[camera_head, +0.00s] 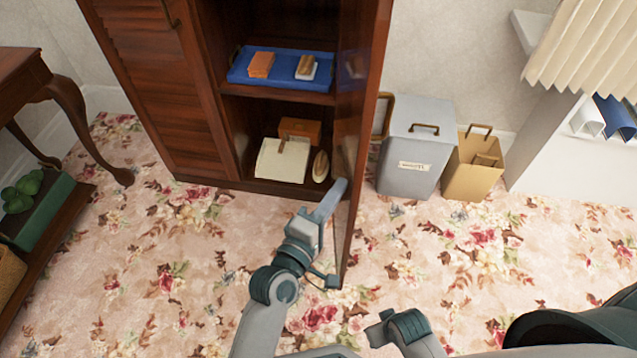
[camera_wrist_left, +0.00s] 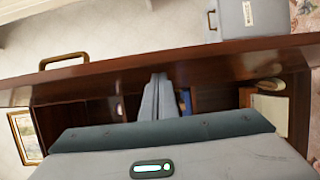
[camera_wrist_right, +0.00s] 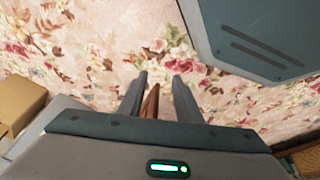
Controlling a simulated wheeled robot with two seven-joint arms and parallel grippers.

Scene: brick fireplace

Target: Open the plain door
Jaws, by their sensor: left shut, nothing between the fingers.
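The plain door (camera_head: 358,125) of the dark wooden cabinet stands swung out toward me and shows nearly edge-on. Its bronze handle (camera_head: 384,116) is on the outer, right side. It also shows in the left wrist view (camera_wrist_left: 64,57). My left gripper (camera_head: 335,190) is shut and empty, at the inner side of the door near its lower front part. In the left wrist view its fingertips (camera_wrist_left: 160,80) lie close to the door; contact is unclear. My right gripper (camera_wrist_right: 160,80) is open above the carpet. A brown strip shows between its fingers, and I cannot tell whether it is held.
The louvered door (camera_head: 160,80) on the cabinet's left is closed. A blue tray (camera_head: 285,83) sits on a shelf, with several things on the cabinet floor. A grey bin (camera_head: 410,150) and a tan box (camera_head: 472,168) stand right of the door. Floral carpet in front is clear.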

